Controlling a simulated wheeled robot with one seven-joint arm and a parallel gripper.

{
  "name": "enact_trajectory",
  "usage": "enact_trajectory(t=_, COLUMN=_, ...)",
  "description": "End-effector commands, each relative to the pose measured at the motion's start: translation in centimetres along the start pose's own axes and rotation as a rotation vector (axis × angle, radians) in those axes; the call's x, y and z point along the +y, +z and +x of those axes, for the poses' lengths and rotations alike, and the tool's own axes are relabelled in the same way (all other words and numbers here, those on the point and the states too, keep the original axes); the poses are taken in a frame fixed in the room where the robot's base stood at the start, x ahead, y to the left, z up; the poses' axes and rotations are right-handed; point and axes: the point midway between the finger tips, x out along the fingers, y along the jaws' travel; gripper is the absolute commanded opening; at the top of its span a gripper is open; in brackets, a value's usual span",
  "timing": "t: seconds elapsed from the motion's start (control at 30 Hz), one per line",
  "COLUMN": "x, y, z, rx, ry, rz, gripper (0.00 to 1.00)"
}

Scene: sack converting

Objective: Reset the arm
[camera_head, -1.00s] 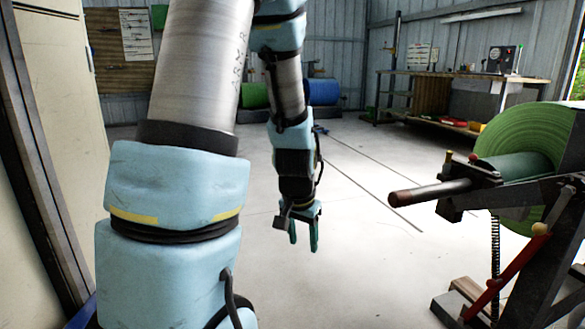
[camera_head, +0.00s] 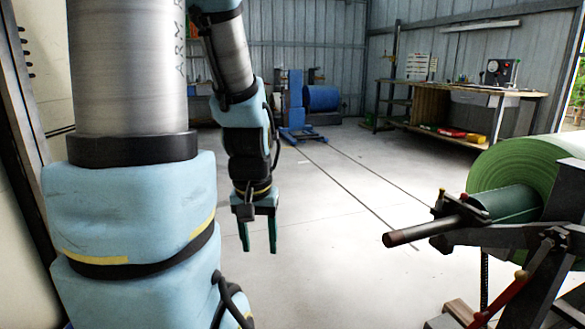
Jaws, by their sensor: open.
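My gripper (camera_head: 259,238) hangs at the end of my arm, left of the picture's middle, with its two green fingers pointing down. The fingers stand apart with nothing between them, so it is open and empty. Bare floor shows behind and below it. My light-blue padded arm fills the left side of the picture and hides part of the room behind it.
A large green roll (camera_head: 520,168) sits on a dark stand at the right, its shaft (camera_head: 430,231) pointing left toward my gripper's side. A workbench (camera_head: 460,90) stands at the back right. A blue roll (camera_head: 321,98) and blue stand (camera_head: 295,105) are at the back. The middle floor is clear.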

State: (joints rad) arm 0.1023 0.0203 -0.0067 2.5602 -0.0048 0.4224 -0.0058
Motion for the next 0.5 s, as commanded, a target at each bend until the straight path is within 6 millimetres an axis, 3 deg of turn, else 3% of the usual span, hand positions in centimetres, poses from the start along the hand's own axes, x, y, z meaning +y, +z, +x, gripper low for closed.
enact_trajectory(t=0.03, x=0.0, y=-0.5, z=-3.5, rx=0.0, ry=0.0, rz=0.0, gripper=0.55)
enact_trajectory(t=0.5, x=0.1, y=-2.6, z=-18.3, rx=0.0, ry=0.0, rz=0.001, gripper=0.55)
